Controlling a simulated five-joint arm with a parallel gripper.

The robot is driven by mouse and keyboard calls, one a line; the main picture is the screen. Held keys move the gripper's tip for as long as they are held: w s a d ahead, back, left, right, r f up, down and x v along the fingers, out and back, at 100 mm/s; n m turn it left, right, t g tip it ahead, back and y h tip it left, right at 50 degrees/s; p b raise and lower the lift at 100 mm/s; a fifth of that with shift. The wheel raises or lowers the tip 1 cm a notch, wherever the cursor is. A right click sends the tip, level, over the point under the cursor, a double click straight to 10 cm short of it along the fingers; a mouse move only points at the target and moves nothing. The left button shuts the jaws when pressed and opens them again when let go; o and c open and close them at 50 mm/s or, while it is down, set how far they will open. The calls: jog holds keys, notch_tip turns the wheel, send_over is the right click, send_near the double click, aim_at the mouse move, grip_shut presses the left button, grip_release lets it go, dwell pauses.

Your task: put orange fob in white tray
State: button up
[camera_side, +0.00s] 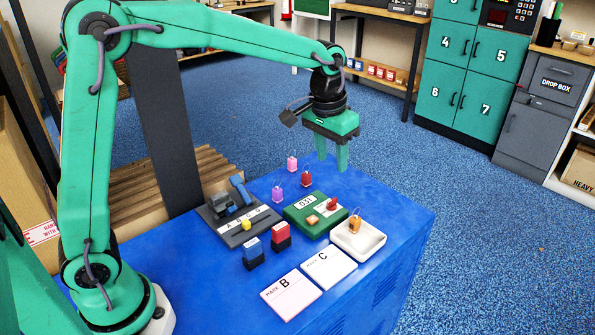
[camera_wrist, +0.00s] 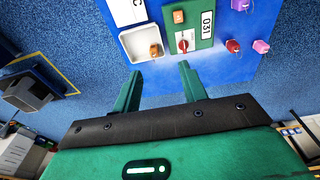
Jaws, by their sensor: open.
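The orange fob (camera_side: 354,226) is in the white tray (camera_side: 373,246), with its wire loop sticking up. In the wrist view the fob (camera_wrist: 155,50) lies inside the rim of the tray (camera_wrist: 128,44). My gripper (camera_side: 332,161) is open and empty. It points down above the far part of the blue table, behind the green panel and apart from the tray. In the wrist view its two fingers (camera_wrist: 160,76) are spread with nothing between them.
A green panel (camera_side: 297,221) with a red knob stands beside the tray. Red (camera_side: 306,179), pink (camera_side: 292,163) and purple (camera_side: 277,194) fobs stand near it. Cards B (camera_side: 291,295) and C (camera_side: 329,267), a grey lettered rack (camera_side: 232,232), and blue and red blocks are also on the table (camera_side: 385,200).

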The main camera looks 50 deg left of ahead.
jog(key=s+a+r+t, duration=0.1)
jog(key=s+a+t, duration=0.1)
jog(key=s, duration=1)
jog(key=s+a+r+t, duration=0.2)
jog(key=s+a, duration=0.3)
jog(key=s, duration=0.7)
